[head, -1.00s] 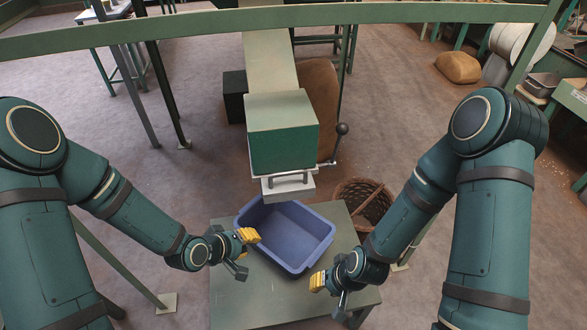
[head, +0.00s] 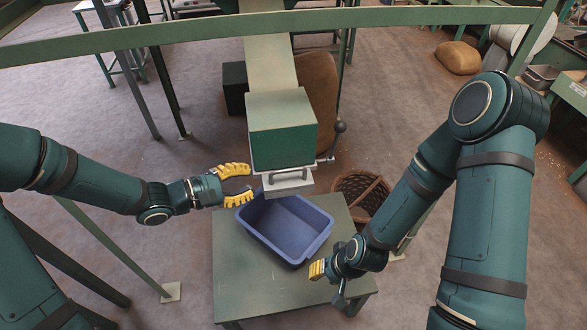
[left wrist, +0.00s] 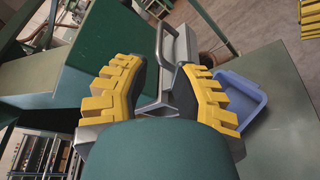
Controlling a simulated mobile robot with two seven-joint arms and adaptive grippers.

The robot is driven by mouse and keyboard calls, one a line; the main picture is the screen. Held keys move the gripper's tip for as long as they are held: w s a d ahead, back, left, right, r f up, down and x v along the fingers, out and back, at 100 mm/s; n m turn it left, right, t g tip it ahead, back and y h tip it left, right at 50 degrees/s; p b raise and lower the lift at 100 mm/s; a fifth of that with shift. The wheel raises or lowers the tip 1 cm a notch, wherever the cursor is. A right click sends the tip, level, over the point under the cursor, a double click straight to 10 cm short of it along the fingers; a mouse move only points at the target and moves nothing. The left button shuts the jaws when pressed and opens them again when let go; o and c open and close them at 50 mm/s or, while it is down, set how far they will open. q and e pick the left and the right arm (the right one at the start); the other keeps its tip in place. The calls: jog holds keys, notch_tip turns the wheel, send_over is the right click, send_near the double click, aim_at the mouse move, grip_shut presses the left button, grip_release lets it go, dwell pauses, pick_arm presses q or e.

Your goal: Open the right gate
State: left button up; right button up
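The gate (head: 289,189) is a pale grey slide with a bar handle (head: 290,181), at the bottom front of a green hopper box (head: 282,135). No second gate shows in the head view. My left gripper (head: 247,184) is open and empty, just left of the gate, fingers pointing at it. In the left wrist view, the handle (left wrist: 159,42) appears ahead, between the open yellow fingers (left wrist: 163,72). My right gripper (head: 317,270) is low by the table's right side, away from the gate; its finger gap is not clear.
A blue bin (head: 270,245) stands below the gate on a green table (head: 240,290). A wicker basket (head: 362,197) is on the floor to the right. A ball-ended lever (head: 340,127) sticks out right of the hopper. A green rail (head: 400,15) crosses the top.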

aim_at(288, 171)
pick_arm(q)
jog(key=b+x, duration=0.3)
jog(key=x, duration=0.9)
jog(key=shift+w+d+f+b, duration=0.15)
jog(key=shift+d+f+b, duration=0.05)
jog(key=shift+d+b, duration=0.1)
jog(key=shift+a, duration=0.1)
grip_shut()
